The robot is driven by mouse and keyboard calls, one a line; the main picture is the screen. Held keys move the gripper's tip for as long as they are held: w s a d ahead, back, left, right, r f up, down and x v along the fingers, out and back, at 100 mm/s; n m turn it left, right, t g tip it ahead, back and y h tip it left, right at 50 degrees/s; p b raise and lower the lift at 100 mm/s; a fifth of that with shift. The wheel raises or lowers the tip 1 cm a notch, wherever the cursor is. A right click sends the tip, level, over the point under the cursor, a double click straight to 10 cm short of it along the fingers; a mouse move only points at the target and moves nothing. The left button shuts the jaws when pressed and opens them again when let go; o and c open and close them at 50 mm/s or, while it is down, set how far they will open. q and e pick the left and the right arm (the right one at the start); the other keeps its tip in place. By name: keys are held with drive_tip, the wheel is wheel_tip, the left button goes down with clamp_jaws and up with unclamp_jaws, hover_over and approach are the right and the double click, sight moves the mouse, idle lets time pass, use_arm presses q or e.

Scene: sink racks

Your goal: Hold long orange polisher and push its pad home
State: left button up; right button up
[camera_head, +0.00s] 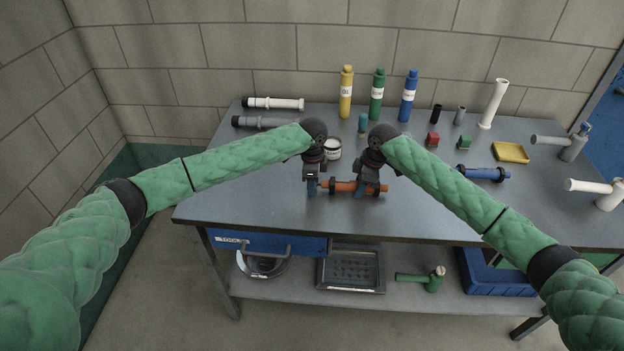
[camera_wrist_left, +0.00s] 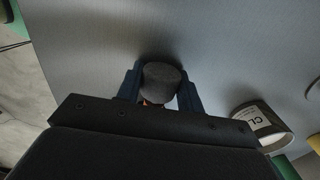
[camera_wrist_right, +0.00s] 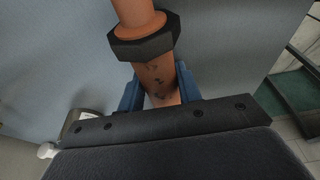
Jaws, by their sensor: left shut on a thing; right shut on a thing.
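The long orange polisher (camera_head: 345,186) lies level above the front of the table, with a dark collar near each end. My right gripper (camera_head: 360,190) is shut on its orange body. In the right wrist view the body (camera_wrist_right: 160,80) sits between the blue fingers (camera_wrist_right: 158,95), with a black hexagonal collar (camera_wrist_right: 145,38) just beyond them. My left gripper (camera_head: 312,188) is at the polisher's left end. In the left wrist view it is shut on a dark grey round pad (camera_wrist_left: 160,82). A little orange shows behind the pad; I cannot tell how far the pad is seated.
A white-labelled can (camera_head: 332,149) stands close behind my grippers; it also shows in the left wrist view (camera_wrist_left: 262,125). A blue tool (camera_head: 484,173) lies to the right, with a yellow tray (camera_head: 510,152) behind it. Bottles, including a green one (camera_head: 377,95), stand along the back.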

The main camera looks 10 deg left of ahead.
use_arm(q)
drive_tip(key=shift+d, duration=0.7)
drive_tip(key=o, duration=0.9)
drive_tip(key=shift+r, duration=0.1)
drive_tip(key=shift+a+r, duration=0.1)
drive_tip(key=shift+r, duration=3.3)
use_arm(e)
drive_tip(key=o, duration=1)
drive_tip(key=shift+r, duration=0.1)
